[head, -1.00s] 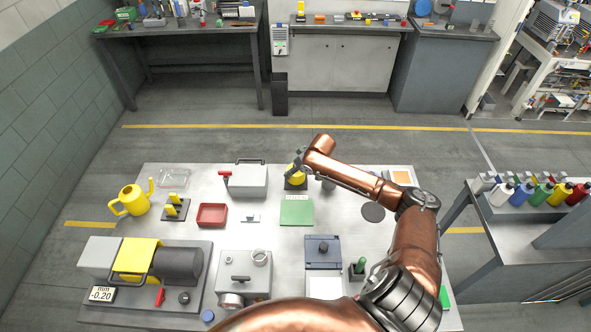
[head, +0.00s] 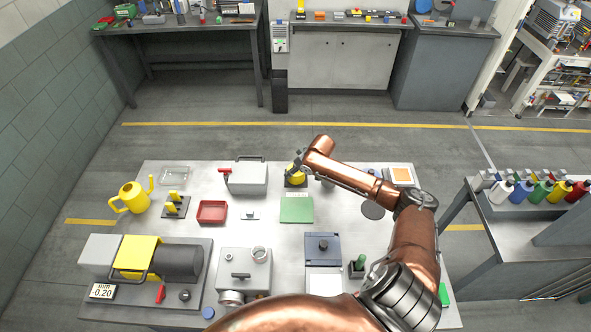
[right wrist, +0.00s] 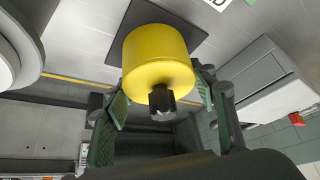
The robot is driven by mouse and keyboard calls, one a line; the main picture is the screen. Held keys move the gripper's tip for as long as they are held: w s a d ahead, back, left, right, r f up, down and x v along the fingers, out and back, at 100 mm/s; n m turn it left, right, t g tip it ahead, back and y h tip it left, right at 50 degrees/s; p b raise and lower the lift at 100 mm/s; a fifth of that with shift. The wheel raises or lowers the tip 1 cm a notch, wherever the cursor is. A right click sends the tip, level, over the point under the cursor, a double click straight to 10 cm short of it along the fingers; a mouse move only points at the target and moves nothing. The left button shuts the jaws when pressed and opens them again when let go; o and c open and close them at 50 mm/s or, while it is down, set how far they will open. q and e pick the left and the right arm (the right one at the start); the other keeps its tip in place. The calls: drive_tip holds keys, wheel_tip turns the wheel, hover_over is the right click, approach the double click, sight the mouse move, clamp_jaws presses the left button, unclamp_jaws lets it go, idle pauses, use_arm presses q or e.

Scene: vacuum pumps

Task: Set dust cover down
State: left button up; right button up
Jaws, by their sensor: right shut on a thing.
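The dust cover (right wrist: 157,58) is a yellow round cap with a black knob, seen close in the right wrist view. In the head view it shows as a small yellow shape (head: 296,171) at the back middle of the table. My right gripper (right wrist: 160,88) is shut on the cover, with its green-padded fingers on either side of it. A dark square pad (right wrist: 180,22) lies under the cover; I cannot tell whether they touch. The pad also shows in the head view (head: 295,185). My left gripper is not in view.
A grey case (head: 248,180) with a red lever stands left of the pad. A green mat (head: 296,210) lies in front of it. A red tray (head: 212,212), a yellow watering can (head: 131,197) and a pump (head: 155,258) are further left. A dark disc (head: 373,210) lies to the right.

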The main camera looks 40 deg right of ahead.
drive_tip(key=o, duration=1.2)
drive_tip(key=v, duration=1.2)
drive_tip(key=shift+c, duration=0.2)
clamp_jaws()
idle(1.0)
